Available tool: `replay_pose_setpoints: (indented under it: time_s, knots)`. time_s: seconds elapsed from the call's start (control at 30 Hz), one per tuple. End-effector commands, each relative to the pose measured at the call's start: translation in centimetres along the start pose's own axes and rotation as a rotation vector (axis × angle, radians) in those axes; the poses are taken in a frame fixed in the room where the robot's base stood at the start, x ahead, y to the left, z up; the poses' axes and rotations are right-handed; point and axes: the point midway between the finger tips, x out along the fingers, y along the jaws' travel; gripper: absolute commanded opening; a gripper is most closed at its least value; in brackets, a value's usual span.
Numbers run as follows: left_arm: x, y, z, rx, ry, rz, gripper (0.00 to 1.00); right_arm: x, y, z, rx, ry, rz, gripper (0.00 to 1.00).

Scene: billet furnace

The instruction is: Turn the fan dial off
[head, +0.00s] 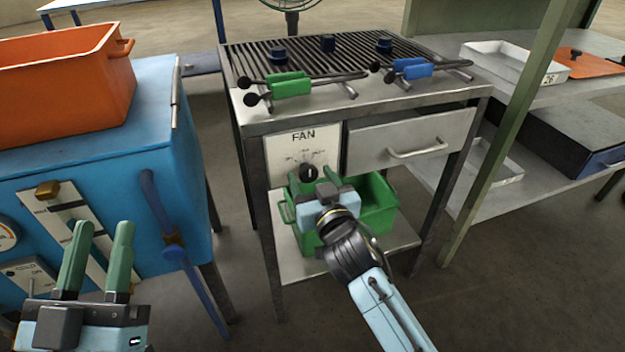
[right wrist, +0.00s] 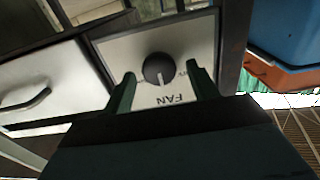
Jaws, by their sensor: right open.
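The fan dial (head: 309,172) is a round black knob on a white panel (head: 287,143) marked FAN, at the front left of the metal table. In the right wrist view the dial (right wrist: 158,69) has a pale pointer mark, and the panel appears upside down. My right gripper (head: 313,180) is in front of the dial with its fingers open. In the right wrist view its green fingers (right wrist: 163,92) stand one on each side of the dial, apart from it. My left gripper (head: 97,235) is open and empty at the lower left, in front of the blue furnace.
A drawer (head: 410,140) with a bar handle is right of the panel. A green bin (head: 376,200) stands on the lower shelf below. Green- and blue-handled tongs (head: 291,86) lie on the slatted top. The blue furnace (head: 190,150) carries an orange bin (head: 65,85) at left.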

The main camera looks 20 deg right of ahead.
Motion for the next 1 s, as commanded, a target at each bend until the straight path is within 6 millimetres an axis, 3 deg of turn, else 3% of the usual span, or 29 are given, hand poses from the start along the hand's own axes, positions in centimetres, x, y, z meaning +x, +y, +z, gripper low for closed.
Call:
replay_pose_setpoints:
  time_s: [0.07, 0.4, 0.67, 1.0]
  knots:
    - [0.0, 0.0, 0.0, 0.0, 0.0, 0.0, 0.36, 0.0, 0.0, 0.0, 0.0, 0.0, 0.0, 0.59]
    - [0.0, 0.0, 0.0, 0.0, -0.002, 0.0, 0.36, 0.0, 0.0, 0.0, -0.001, 0.0, 0.0, 0.14]
    - [0.1, 0.0, 0.2, 0.0, -0.022, 0.0, 0.36, 0.0, 0.0, -0.1, -0.021, 0.0, 0.0, 0.14]
    - [-1.4, -1.2, 5.8, 0.019, -0.396, -0.029, 0.36, -0.1, -0.1, -0.2, -0.178, -0.002, 0.0, 0.14]
